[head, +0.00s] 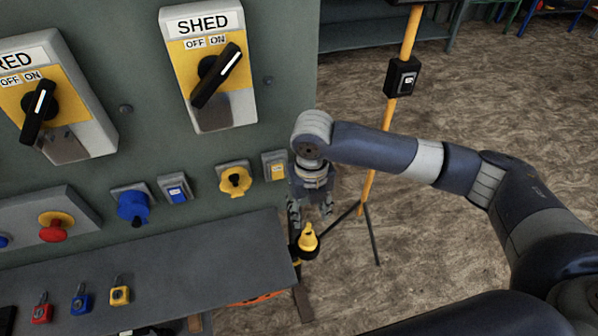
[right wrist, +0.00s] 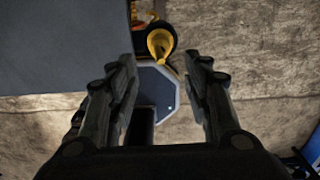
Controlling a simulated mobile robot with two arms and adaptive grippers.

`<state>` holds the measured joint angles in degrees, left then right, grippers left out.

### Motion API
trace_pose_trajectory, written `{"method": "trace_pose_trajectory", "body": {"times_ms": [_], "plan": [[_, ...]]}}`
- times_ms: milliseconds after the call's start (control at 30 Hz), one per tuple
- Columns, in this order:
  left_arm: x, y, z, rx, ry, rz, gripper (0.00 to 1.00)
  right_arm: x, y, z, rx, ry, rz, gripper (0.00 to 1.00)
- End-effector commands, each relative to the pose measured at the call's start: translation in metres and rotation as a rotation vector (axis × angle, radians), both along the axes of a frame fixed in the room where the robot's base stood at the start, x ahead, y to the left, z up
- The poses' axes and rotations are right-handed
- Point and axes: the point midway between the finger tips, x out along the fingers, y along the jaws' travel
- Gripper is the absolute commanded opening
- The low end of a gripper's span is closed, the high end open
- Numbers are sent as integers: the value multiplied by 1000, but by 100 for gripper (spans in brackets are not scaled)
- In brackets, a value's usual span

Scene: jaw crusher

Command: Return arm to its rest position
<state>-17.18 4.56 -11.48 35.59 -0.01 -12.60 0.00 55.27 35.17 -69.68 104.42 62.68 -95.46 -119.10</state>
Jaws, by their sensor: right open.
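My right arm (head: 385,146) reaches in from the right, and its gripper (head: 311,208) points down just off the right edge of the panel and shelf. In the right wrist view the gripper (right wrist: 162,65) has its two fingers spread apart with nothing held between them. A yellow cone-shaped thing (head: 308,239) on a dark base is below the gripper. It also shows beyond the fingertips in the right wrist view (right wrist: 160,43). My left gripper is not in view.
The green panel (head: 290,60) carries the SHED switch (head: 209,75), another rotary switch and several knobs. A grey shelf (head: 190,262) holds small red, blue and yellow padlocks. A yellow pole (head: 382,150) with a black box stands behind my arm. Brown floor is open at right.

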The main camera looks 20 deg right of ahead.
Motion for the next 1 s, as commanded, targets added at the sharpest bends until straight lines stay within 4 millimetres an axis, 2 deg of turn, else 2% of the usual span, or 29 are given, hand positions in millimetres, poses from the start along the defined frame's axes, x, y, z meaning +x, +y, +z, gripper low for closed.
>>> {"method": "trace_pose_trajectory", "body": {"times_ms": [167,267,367,467,600,733,867,1000], "plan": [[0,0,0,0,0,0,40,0,0,-1,1,0,-1,46],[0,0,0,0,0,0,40,-5,8,-4,17,-1,-26,46],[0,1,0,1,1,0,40,-17,27,-12,63,-7,-112,46],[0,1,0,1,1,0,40,-35,54,-21,144,-11,-275,46],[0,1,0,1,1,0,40,-58,85,-26,272,1,-589,46],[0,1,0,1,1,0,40,-74,99,-27,378,35,-929,46],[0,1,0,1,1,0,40,-87,96,-29,460,83,-1305,46],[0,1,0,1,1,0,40,-102,72,-35,509,130,-1745,46]]}}
